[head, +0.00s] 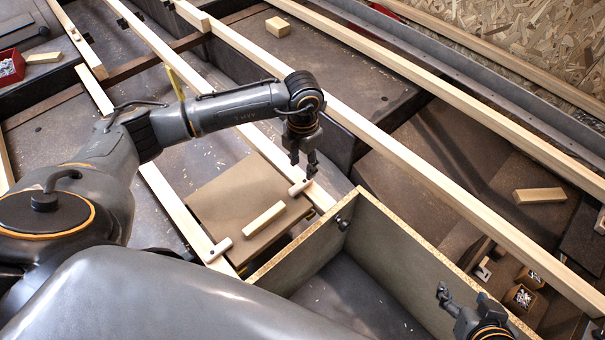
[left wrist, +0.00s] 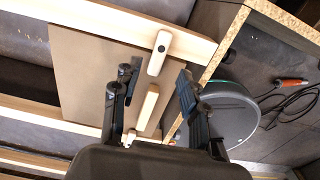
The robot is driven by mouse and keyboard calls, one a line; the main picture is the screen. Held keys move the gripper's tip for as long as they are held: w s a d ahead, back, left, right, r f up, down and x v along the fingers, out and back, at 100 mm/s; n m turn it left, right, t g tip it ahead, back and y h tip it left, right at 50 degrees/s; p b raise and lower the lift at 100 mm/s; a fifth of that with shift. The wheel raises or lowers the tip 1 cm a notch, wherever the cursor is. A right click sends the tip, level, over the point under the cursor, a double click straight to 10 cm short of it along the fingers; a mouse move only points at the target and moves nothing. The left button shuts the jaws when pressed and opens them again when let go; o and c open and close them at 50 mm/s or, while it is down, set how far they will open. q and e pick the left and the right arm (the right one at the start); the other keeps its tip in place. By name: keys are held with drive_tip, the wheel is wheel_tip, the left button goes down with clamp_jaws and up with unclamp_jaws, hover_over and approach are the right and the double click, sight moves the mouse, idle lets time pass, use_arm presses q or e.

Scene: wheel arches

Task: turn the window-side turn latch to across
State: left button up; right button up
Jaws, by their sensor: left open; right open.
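A brown panel (head: 228,199) lies between two pale wooden rails, with a wooden grip bar (head: 263,219) on it. One small wooden turn latch (head: 299,187) sits at the panel's upper right edge, lying crosswise to its rail with one end over the panel. It also shows in the left wrist view (left wrist: 159,53). A second turn latch (head: 218,250) sits at the lower edge, also crosswise to its rail. My left gripper (head: 303,166) is open, pointing down just above the upper latch, with nothing between its fingers. My right gripper (head: 458,305) is open and empty at the lower right.
An open-topped box with chipboard edges (head: 430,245) stands right of the panel. Long wooden rails (head: 400,163) run diagonally. Loose blocks (head: 540,196) lie about. In the left wrist view, a dark round object (left wrist: 228,112) and an orange-handled tool (left wrist: 291,82) lie inside the box.

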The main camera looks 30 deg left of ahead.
use_arm(q)
wheel_tip(320, 180, up, 5)
drive_tip(key=shift+s+f, duration=0.1)
idle(0.7)
